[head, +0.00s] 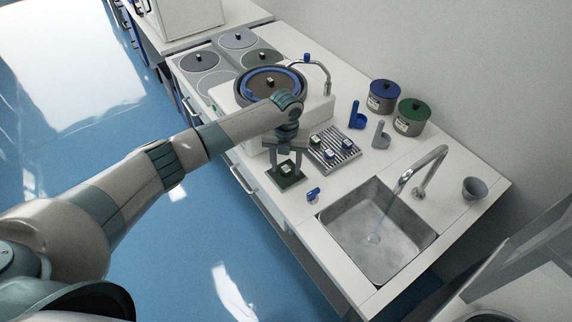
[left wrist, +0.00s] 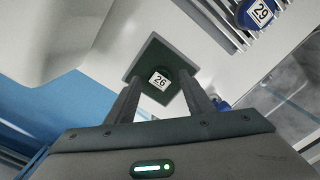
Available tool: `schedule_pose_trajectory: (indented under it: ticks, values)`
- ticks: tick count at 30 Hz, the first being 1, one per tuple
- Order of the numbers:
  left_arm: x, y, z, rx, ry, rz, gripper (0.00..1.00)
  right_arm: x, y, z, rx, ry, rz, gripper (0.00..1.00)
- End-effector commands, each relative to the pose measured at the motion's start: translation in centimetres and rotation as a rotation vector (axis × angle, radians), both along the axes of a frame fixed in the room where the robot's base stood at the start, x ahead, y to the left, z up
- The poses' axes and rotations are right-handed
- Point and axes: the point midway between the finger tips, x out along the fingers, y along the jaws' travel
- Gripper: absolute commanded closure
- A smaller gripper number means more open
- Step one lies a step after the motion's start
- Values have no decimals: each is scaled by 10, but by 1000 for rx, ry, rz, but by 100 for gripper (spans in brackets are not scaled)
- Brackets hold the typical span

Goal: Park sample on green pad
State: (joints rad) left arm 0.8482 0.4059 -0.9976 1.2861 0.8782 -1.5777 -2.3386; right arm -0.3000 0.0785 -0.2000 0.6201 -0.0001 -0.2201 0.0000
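The green pad (head: 294,183) is a small dark green square near the front edge of the counter, and it also shows in the left wrist view (left wrist: 150,48). A sample (head: 285,168) with a white label sits on it; the left wrist view reads 26 on this sample (left wrist: 160,80). My left gripper (head: 285,162) points down over the pad. Its two fingers stand on either side of the sample, apart, with gaps seeming to show between them and it. Exact fingertip contact is hard to tell. My right gripper is not in view.
A slatted rack (head: 325,157) with several samples stands just right of the pad. Behind is a grinding wheel machine (head: 245,92) with a tap. A sink (head: 345,215) with running water lies right. Blue (head: 384,95) and green-lidded jars (head: 411,117) stand at the wall.

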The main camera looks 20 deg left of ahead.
Motion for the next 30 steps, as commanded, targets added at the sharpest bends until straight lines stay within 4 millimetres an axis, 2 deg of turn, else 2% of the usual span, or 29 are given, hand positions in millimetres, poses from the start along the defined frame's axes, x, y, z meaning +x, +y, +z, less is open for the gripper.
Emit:
schedule_pose_trajectory:
  ticks: [8, 14, 30]
  values:
    - [0, 0, 4, -1, -1, 0, 52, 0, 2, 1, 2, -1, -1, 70]
    - [1, 0, 21, -2, -2, 0, 52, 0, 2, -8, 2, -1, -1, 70]
    - [1, 0, 109, -1, -2, 0, 52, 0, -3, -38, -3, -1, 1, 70]
